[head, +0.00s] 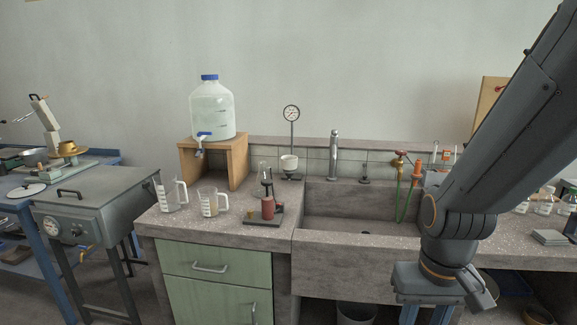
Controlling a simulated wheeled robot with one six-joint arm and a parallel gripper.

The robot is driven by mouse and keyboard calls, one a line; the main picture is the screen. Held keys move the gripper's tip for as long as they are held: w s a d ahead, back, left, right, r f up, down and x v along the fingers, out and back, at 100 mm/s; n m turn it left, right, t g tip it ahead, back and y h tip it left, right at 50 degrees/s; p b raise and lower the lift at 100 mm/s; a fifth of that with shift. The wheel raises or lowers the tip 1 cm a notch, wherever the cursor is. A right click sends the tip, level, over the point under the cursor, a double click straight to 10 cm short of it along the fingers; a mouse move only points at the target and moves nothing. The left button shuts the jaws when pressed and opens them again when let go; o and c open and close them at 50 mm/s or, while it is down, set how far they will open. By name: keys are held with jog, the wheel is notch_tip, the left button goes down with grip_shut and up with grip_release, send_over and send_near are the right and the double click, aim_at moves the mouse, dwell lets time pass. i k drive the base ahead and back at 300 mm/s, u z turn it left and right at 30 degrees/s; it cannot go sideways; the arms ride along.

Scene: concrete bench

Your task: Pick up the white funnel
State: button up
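A small white cup-shaped piece (289,163), which looks like the white funnel, sits upright at the back of the bench, left of the sink. It is below the round gauge, and its lower part is hard to make out. My gripper (426,318) points down at the bottom edge of the head view, in front of the sink and far to the right of the funnel. Its fingers look apart with nothing seen between them, though the tips are cut off by the frame.
A gauge on a post (291,113) rises behind the funnel. A burner-like stand (266,207), two clear measuring jugs (208,203) and a wooden stand (237,160) with a water jug (212,108) are nearby. The sink (340,204) and its tap (334,150) lie right.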

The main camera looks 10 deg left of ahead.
aim_at(290, 162)
jog(key=u, duration=0.5)
jog(key=i, duration=1.65)
